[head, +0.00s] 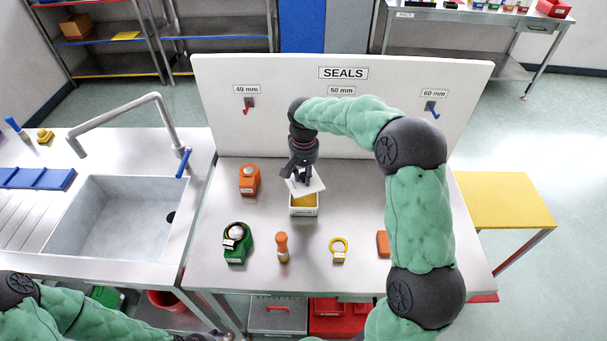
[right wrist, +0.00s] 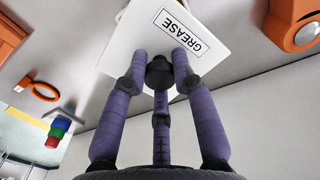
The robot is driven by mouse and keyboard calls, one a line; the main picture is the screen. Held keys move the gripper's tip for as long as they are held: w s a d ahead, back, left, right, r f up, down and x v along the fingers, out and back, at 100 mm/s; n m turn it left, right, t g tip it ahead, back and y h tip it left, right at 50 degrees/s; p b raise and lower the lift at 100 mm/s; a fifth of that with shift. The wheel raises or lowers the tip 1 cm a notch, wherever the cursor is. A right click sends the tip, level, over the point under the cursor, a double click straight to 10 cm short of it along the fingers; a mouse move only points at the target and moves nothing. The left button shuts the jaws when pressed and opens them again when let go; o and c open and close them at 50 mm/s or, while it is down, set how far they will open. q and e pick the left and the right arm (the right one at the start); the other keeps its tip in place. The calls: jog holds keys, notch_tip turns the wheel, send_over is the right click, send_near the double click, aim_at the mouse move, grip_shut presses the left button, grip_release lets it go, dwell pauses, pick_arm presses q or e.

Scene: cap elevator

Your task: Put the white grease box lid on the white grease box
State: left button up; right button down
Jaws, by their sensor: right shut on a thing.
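The white grease box (head: 304,211) stands on the steel bench, open at the top, with yellow grease showing inside. My right gripper (head: 302,177) is above it, shut on the white grease box lid (head: 313,187). The lid is tilted and hangs just over the box, covering part of its opening from this view. In the right wrist view, the fingers (right wrist: 160,66) close around the lid's dark knob, and the lid (right wrist: 140,30) carries a GREASE label.
An orange block (head: 249,179) stands left of the box. The white SEALS board (head: 270,125) rises behind. A sink (head: 115,220) is left.

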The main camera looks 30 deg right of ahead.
aim_at(304, 182)
jog(key=shift+f+b, duration=1.45)
jog(key=shift+f, duration=1.5)
jog(key=shift+f, duration=0.25)
jog(key=shift+r, duration=0.15)
